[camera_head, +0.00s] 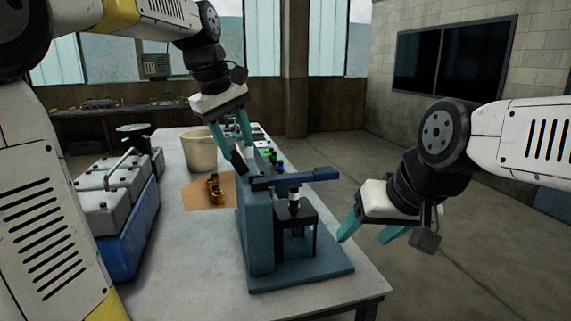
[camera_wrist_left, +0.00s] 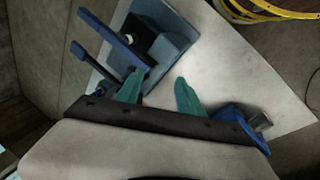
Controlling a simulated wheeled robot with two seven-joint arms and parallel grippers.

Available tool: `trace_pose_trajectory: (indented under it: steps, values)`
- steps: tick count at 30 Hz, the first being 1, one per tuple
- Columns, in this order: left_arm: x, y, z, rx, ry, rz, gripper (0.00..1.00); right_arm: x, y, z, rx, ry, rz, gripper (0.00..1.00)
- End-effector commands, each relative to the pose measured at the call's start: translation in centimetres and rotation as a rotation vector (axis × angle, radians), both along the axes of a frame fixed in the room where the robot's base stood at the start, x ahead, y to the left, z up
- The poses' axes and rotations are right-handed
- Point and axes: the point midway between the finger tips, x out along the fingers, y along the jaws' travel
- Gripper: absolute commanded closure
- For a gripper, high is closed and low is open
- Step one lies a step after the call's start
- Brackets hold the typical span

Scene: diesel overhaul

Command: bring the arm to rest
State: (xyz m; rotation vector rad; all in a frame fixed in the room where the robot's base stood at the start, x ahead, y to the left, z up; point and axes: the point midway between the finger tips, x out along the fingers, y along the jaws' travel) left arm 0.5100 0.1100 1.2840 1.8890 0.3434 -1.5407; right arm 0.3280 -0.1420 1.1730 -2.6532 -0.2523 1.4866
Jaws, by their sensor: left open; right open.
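My left gripper (camera_head: 235,143) is above the far part of the table, behind the blue press. Its teal fingers point down and stand apart, with nothing between them. In the left wrist view the open fingers (camera_wrist_left: 160,92) show against the bare table top. My right gripper (camera_head: 373,238) hangs to the right of the press, past the table's right edge. Its teal fingers are apart and empty, pointing down and left.
The blue press (camera_head: 259,235) with a long lever stands on the pale table (camera_head: 187,285). A cream bucket (camera_head: 200,152), small brass parts (camera_head: 214,189) on a brown mat and a blue crate (camera_head: 132,240) of grey cases stand left. Open floor lies right.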

Motion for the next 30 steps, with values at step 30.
trace_pose_trajectory:
  steps: [30]
  values:
    - [-18.2, 3.3, -11.2, 0.297, -0.400, -0.638, 0.55, 0.0, 0.0, 0.0, 0.000, 0.000, 0.000, 0.35]
